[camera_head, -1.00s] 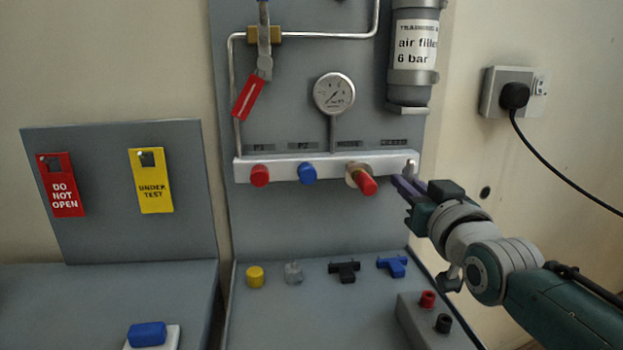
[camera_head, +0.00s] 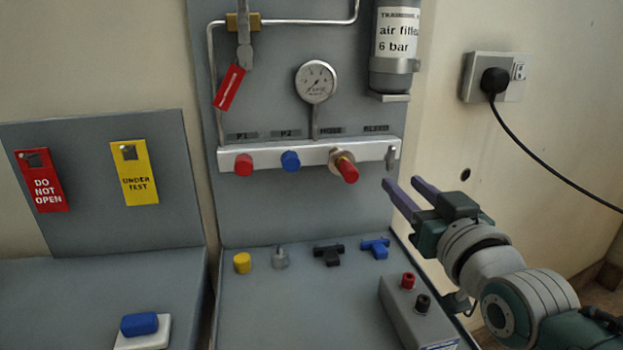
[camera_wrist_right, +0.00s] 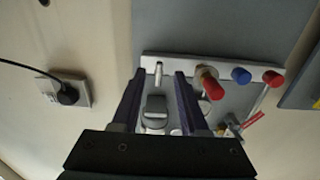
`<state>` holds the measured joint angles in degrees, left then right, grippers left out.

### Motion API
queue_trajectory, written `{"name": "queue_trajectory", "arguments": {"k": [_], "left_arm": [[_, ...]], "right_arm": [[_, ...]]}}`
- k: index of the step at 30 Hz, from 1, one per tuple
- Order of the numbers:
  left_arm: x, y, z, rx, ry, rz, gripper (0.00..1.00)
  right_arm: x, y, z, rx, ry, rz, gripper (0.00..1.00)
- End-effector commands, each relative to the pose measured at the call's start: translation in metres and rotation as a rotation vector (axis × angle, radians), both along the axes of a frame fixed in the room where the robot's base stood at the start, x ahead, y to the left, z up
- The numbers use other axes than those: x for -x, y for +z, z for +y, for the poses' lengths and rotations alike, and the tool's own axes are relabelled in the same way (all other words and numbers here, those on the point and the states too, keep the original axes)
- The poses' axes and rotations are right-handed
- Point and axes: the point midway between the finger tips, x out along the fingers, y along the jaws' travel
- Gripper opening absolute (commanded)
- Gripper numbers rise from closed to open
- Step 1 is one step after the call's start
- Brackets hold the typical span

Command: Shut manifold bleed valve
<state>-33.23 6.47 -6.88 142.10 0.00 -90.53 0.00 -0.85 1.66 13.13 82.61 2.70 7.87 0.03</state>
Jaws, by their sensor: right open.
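The white manifold bar (camera_head: 265,158) runs across the grey panel under labels, the rightmost seeming to read BLEED. The bleed valve is a small grey lever (camera_head: 391,158) at the bar's right end, standing about upright, crosswise to the bar. In the right wrist view the lever (camera_wrist_right: 158,73) shows between the fingers, beyond their tips. My right gripper (camera_head: 403,183) is open and empty. Its purple fingers are just below and right of the lever, seemingly apart from it. My left gripper is not in view.
A hose fitting with a red cap (camera_head: 345,168) sits left of the lever. A gauge (camera_head: 316,82) and a cylinder (camera_head: 396,45) are above. Coloured fittings and a grey box (camera_head: 412,310) stand on the bench below. A plugged socket (camera_head: 495,78) is on the right wall.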

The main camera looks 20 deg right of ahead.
Motion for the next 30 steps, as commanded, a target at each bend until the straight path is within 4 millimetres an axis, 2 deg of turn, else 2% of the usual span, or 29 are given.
{"name": "queue_trajectory", "arguments": {"k": [3, 8, 23, 26, 30], "left_arm": [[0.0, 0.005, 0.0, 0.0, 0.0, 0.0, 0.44], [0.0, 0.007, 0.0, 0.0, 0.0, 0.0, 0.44], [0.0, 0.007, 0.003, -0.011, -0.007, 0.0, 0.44], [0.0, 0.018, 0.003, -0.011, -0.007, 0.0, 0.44], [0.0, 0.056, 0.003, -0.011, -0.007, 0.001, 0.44]], "right_arm": [[0.019, 0.0, 0.004, -0.002, -0.001, 0.003, 0.44], [0.03, 0.0, 0.007, 0.0, -0.001, 0.0, 0.44], [0.031, 0.001, 0.008, 0.0, 0.0, 0.002, 0.44], [0.033, 0.008, 0.012, -0.002, 0.016, 0.044, 0.44], [0.047, 0.025, 0.035, -0.009, 0.082, 0.238, 0.44]]}}
